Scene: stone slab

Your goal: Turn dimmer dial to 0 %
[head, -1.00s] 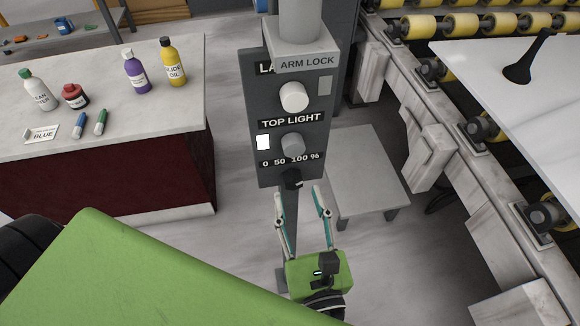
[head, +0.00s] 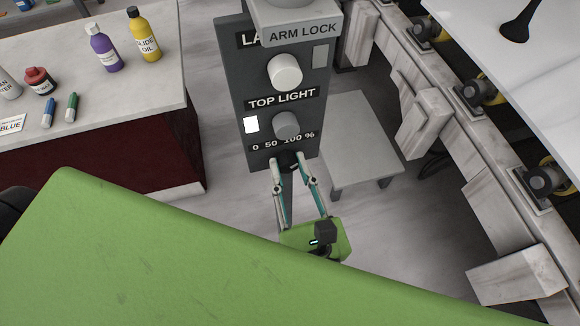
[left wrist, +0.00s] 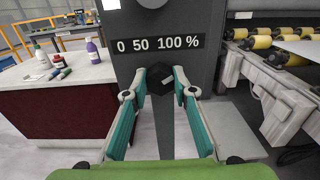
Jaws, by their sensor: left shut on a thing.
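The black dimmer dial (head: 290,161) is low on the dark grey control panel (head: 238,97), below the "0 50 100 %" label (head: 283,142). My left gripper (head: 290,160) reaches it from below and is shut on it. In the left wrist view, the fingers of my left gripper (left wrist: 161,76) are on both sides of the dial (left wrist: 160,82), under the label (left wrist: 160,45). The dial's pointer setting cannot be read clearly. A grey knob (head: 286,125) and a lit white square (head: 251,125) sit above the label. My right gripper is not in view.
A white knob (head: 285,71) is higher on the panel, under the "ARM LOCK" sign (head: 304,31). A bench with bottles (head: 150,100) stands left. A low grey table (head: 360,140) and a roller conveyor (head: 440,135) are on the right.

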